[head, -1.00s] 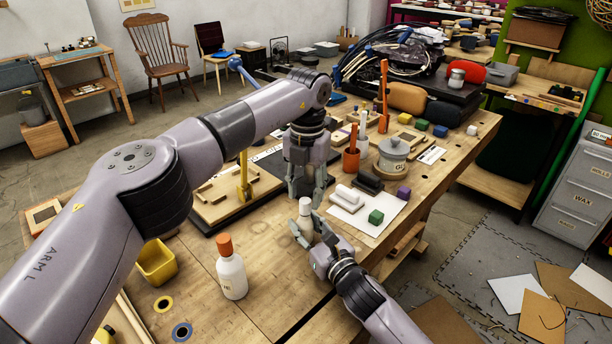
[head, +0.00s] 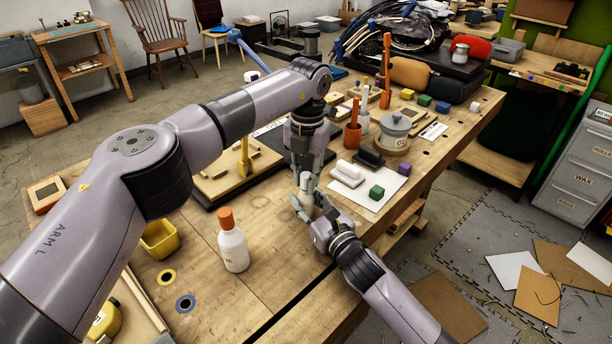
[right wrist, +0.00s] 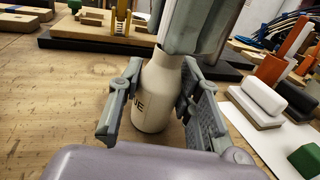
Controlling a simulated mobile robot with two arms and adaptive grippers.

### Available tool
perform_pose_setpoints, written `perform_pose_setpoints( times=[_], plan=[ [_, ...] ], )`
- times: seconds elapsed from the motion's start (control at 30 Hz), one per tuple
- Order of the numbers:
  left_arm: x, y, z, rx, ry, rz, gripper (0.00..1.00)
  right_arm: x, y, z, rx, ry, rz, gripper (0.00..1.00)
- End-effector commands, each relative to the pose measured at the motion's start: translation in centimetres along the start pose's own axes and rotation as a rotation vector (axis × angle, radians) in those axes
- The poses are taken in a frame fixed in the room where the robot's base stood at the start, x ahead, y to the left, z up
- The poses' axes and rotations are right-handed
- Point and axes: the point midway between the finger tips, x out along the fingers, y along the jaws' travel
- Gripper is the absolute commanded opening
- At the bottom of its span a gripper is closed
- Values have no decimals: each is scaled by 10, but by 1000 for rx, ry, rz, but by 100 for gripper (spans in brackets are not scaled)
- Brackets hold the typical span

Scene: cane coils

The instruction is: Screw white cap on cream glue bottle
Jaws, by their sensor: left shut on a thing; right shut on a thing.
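The cream glue bottle (right wrist: 152,100) stands upright on the bench, with part of its dark lettering showing in the right wrist view. It also shows in the head view (head: 306,200). My right gripper (right wrist: 160,112) is shut on the bottle's body, one finger on each side. My left gripper (head: 306,178) points down over the bottle's top, shut on the small white cap (head: 307,182). In the right wrist view the left fingers (right wrist: 190,45) hide the neck and cap, so I cannot tell how the cap sits on the neck.
A white bottle with an orange top (head: 233,248) stands nearer on the bench, by a yellow bin (head: 159,240). A white sheet (head: 375,201) with a green block (head: 377,192) and a white eraser-like block (head: 347,174) lies right of the grippers. Bare wood lies in front.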

Motion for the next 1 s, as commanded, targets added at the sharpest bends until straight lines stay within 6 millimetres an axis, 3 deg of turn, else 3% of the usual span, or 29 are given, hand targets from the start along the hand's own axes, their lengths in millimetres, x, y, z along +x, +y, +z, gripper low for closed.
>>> perform_pose_setpoints(
  times=[0.2,0.63,0.67,1.0],
  plan=[
    [0,0,0,0,0,0,0,0,0,-2,1,4,-1,0],
    [0,0,0,28,0,0,0,0,0,-2,1,4,-1,0],
    [0,0,0,28,0,0,20,0,0,-2,1,4,-1,0],
    [0,0,0,28,0,0,43,0,0,-2,1,4,-1,0]
  ],
)
